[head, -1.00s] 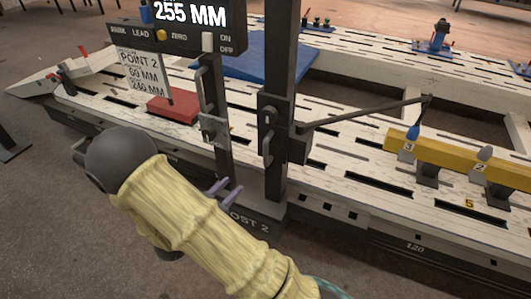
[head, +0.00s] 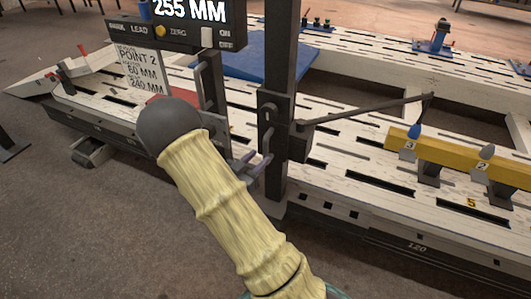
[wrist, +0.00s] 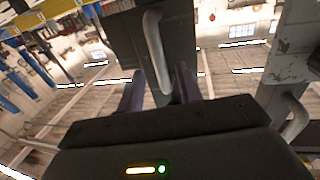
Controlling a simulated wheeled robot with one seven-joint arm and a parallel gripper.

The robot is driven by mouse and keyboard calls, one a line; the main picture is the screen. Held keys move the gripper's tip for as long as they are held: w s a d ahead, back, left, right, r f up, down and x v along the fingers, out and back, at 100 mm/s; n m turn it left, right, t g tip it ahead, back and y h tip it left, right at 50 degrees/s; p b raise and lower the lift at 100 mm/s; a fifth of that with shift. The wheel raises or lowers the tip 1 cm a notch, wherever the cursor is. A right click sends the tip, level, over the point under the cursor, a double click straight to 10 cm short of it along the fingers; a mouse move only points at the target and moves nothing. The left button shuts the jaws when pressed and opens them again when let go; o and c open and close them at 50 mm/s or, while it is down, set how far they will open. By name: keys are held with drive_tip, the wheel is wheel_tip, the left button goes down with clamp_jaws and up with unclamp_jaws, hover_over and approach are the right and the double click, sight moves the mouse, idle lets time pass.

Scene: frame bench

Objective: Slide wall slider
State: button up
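A dark carriage (head: 276,108) rides on the upright dark post and carries a grey bar handle (head: 267,139). My gripper (head: 250,164) is open, its two purple fingers near the lower end of that handle. In the wrist view, my gripper (wrist: 158,88) has its fingers apart, with a grey bar handle (wrist: 154,45) seen between them. I cannot tell whether the fingers touch it. A second bar handle shows at the right in the wrist view (wrist: 296,118). Nothing is labelled as the wall slider.
A display box (head: 178,32) reading 255 MM stands left of the post. A white slotted bench (head: 345,150) runs behind, with a yellow beam (head: 455,160) at right. A dark rod (head: 365,108) juts right from the carriage. Open floor lies in front at left.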

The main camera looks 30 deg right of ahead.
sight(265, 151)
drive_tip(key=x, duration=0.5)
drive_tip(key=shift+c, duration=0.5)
clamp_jaws()
